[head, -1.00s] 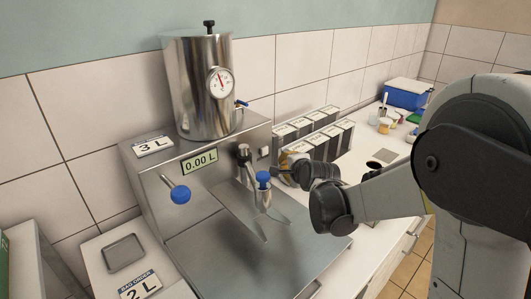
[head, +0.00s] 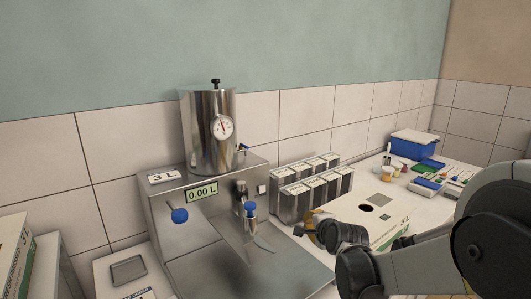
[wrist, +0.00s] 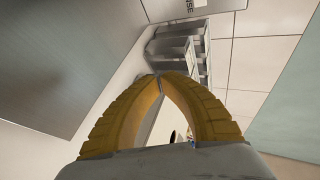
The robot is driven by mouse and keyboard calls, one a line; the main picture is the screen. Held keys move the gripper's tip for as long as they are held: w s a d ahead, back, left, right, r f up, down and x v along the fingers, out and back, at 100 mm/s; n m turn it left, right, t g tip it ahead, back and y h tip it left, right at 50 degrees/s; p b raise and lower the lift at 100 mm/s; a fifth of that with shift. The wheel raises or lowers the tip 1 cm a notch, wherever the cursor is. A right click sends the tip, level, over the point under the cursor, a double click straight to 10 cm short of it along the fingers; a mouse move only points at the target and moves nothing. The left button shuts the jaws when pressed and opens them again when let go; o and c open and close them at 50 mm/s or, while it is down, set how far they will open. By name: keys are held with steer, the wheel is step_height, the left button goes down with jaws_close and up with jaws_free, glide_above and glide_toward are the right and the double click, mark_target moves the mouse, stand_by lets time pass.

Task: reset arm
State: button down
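My gripper (head: 306,224) is in the head view, in front of the metal canisters and to the right of the pump machine. Its yellow fingers fill the middle of the wrist view (wrist: 161,76), with their tips together and nothing seen between them. My arm comes in from the right edge of the head view. The steel pump machine (head: 212,215) has a display reading 0.00 L, a blue knob (head: 180,215) and a blue-topped nozzle (head: 250,208). A steel tank with a dial (head: 205,135) stands on it.
Several metal canisters (head: 291,208) stand in two rows behind my gripper. A white panel with a dark round hole (head: 348,208) lies right of them. A blue box (head: 412,145) and small jars are farther back. A grey tray (head: 128,270) lies at left.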

steer(key=s+d+r+n+g+h, duration=0.1)
steer(key=s+n, duration=0.6)
steer(key=s, duration=1)
steer(key=s+d+n+g+h, duration=0.1)
steer(key=s+d+n+g, duration=0.3)
steer(key=s, duration=1.4)
steer(key=n, duration=0.4)
steer(key=shift+d+r+n, duration=0.15)
steer(key=shift+r+n, duration=0.15)
steer(key=shift+r, duration=0.05)
